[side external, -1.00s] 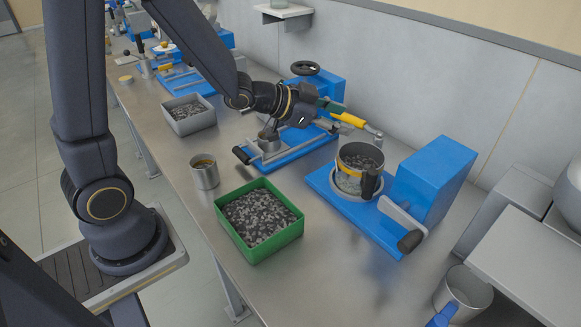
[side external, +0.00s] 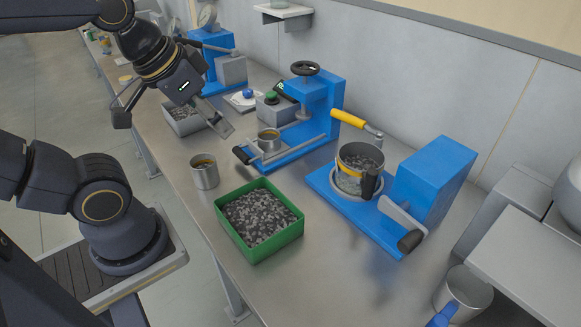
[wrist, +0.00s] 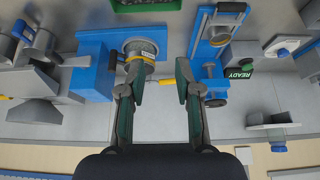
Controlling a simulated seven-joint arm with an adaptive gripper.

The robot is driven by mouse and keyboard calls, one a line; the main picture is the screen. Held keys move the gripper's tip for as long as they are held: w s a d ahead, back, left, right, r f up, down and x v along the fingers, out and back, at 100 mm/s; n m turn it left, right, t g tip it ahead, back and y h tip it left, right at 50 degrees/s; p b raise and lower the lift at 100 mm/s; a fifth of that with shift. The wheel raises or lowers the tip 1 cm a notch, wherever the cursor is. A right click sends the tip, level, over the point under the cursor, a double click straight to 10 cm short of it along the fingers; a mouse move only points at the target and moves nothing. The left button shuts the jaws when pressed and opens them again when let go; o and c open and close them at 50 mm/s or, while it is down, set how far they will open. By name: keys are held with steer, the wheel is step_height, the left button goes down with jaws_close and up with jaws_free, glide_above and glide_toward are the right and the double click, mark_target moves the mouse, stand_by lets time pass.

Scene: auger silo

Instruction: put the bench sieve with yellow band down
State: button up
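The bench sieve (side external: 350,182) is a round metal pan with a yellow band and a dark handle, holding grey granules. It sits upright in the ring of the right-hand blue machine (side external: 432,195). My gripper (side external: 172,121) is raised at the left, well away from the sieve. In the wrist view my gripper (wrist: 160,72) has its fingers spread, with nothing between them.
A green bin of gravel (side external: 290,228) and a metal cup (side external: 204,176) stand in front. A blue press (side external: 322,110) with a small cup (side external: 268,141) is in the middle, and a grey gravel bin (side external: 182,124) lies behind. Bench right of the green bin is clear.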

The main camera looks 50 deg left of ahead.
steer(key=w+r+m+g, duration=0.1)
steer(key=w+r+m, duration=0.1)
steer(key=w+r, duration=0.9)
steer(key=m+g, duration=0.1)
steer(key=g, duration=0.4)
glide_above(346, 156)
step_height(346, 156, down, 24)
steer(key=shift+f, duration=3.1)
jaws_close()
steer(key=shift+r, duration=0.1)
